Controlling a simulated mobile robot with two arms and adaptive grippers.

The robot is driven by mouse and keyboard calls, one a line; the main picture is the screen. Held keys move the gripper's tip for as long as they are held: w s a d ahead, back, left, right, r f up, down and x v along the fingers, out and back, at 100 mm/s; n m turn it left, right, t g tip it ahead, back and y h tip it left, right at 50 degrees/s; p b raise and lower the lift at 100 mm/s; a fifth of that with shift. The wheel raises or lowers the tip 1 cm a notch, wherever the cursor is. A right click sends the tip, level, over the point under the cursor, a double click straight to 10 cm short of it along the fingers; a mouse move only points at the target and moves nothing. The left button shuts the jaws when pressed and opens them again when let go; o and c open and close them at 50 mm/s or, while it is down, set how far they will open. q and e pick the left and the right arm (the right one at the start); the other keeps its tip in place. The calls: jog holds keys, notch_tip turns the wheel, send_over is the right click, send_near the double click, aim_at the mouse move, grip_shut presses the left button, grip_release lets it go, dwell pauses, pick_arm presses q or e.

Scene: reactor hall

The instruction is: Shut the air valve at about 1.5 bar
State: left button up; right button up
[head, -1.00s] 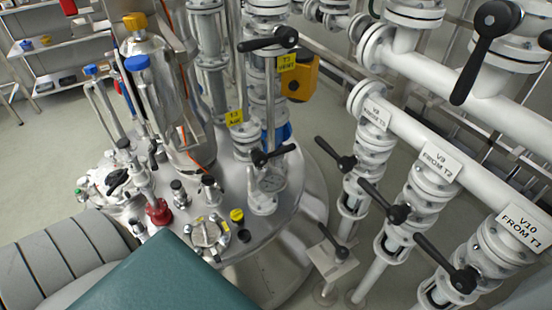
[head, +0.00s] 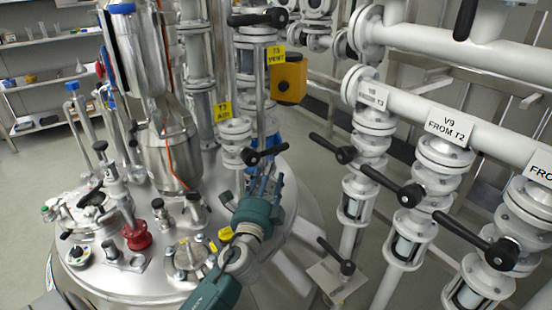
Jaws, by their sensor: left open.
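The yellow T3 AIR tag (head: 223,111) hangs on the white pipework above the steel vessel lid. Just right of and below it is the air valve's black lever handle (head: 264,154), lying roughly sideways across the pipe and tilted slightly up to the right. My left gripper (head: 268,180), teal with slim grey-blue fingers, is just below the handle and open. In this view its fingers overlap the pipe under the handle; I cannot tell whether they touch anything. The round gauge face is hidden behind my gripper, so no pressure can be read. My right gripper is out of view.
A yellow T3 VENT tag (head: 276,55) and another black handle (head: 258,17) are above. An orange box (head: 289,80) is beside them. A red-based fitting (head: 137,236) and a sight port (head: 190,257) crowd the lid.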

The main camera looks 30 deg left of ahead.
aim_at(277, 151)
pick_arm(q)
jog(key=x, duration=1)
jog(key=shift+f, duration=0.1)
grip_shut()
